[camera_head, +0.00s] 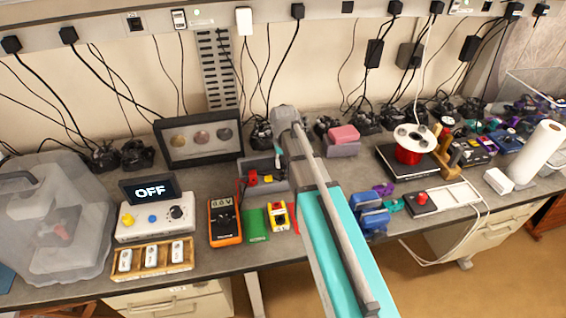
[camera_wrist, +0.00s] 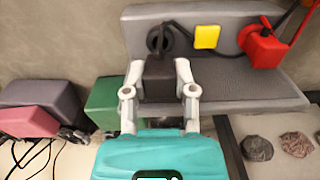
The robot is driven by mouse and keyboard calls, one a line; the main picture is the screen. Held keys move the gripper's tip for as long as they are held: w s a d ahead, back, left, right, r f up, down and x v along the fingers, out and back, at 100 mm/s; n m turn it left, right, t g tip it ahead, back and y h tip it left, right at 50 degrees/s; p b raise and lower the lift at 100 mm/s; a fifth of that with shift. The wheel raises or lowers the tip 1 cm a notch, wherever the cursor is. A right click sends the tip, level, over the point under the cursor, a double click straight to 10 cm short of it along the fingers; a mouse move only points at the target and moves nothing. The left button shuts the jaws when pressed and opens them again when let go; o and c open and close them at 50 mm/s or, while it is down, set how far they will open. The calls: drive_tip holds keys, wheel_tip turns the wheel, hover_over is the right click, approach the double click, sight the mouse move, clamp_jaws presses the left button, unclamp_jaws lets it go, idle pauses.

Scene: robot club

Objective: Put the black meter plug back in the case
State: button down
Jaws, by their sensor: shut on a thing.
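The black meter plug (camera_wrist: 158,78) is a dark block between my gripper's white fingertips in the wrist view. My gripper (camera_wrist: 159,92) is shut on it. A dark ring and cable show just beyond the plug. The plug overlaps the grey case (camera_wrist: 240,90) in this view; I cannot tell whether it touches it. A red plug (camera_wrist: 262,46) and a yellow block (camera_wrist: 207,37) are at the case. In the head view the case (camera_head: 249,163) is partly hidden by my arm, and the black plug and fingertips are hidden. The orange meter (camera_head: 225,221) lies in front, reading 0.0 V.
A framed display of stones (camera_head: 199,142) stands behind left of the case. A pink block (camera_head: 344,134) is to the right. A green box (camera_wrist: 103,103) is close to my gripper. A yellow device (camera_head: 279,216) and a blue item (camera_head: 371,217) sit near the front edge.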

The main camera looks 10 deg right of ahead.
sight(284, 169)
drive_tip(key=shift+f+b, duration=0.7)
drive_tip(key=shift+f, duration=0.2)
drive_tip(key=shift+f+b, duration=0.85)
drive_tip(key=shift+b, duration=0.05)
idle(3.1)
drive_tip(key=shift+c, duration=1.8)
unclamp_jaws()
drive_tip(key=shift+r, duration=0.1)
